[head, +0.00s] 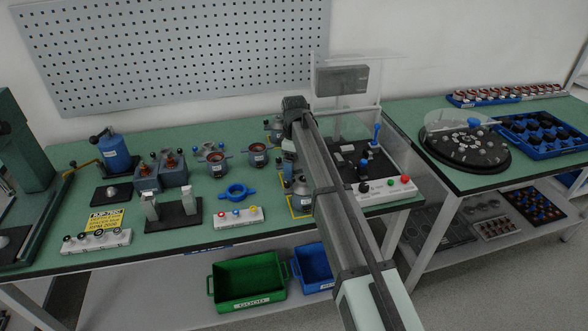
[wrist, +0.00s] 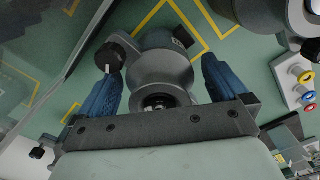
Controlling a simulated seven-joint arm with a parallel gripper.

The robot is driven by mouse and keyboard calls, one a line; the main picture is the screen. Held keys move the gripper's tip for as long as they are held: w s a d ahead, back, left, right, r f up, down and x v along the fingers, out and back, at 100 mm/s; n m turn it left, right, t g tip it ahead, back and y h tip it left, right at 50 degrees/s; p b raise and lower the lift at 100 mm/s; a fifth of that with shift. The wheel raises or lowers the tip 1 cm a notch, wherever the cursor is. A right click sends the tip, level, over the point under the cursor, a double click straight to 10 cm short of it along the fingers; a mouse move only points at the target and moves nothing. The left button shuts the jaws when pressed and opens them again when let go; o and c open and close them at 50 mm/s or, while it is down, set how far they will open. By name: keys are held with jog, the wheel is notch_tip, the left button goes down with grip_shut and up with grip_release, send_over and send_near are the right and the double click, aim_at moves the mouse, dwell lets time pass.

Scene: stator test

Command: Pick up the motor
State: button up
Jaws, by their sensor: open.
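The motor (wrist: 165,68) is a grey, rounded, flanged body with a dark knob on its left and a dark round opening facing the wrist camera. It is on the green bench surface among yellow marking lines. My gripper (wrist: 160,78) is open, with one blue finger on each side of the motor in the wrist view. Gaps show between both fingers and the motor body. In the head view a grey motor (head: 301,194) stands at the yellow outline, and my arm partly hides it and the gripper.
Other motors (head: 213,160) stand to the left on the bench. A white button box (head: 239,217) is at the front edge, and a test station (head: 386,184) is close on the right. Green (head: 247,280) and blue bins sit below. Bare bench lies around the blue ring (head: 237,192).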

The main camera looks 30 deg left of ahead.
jog(key=shift+c, duration=0.5)
jog(key=c, duration=1.6)
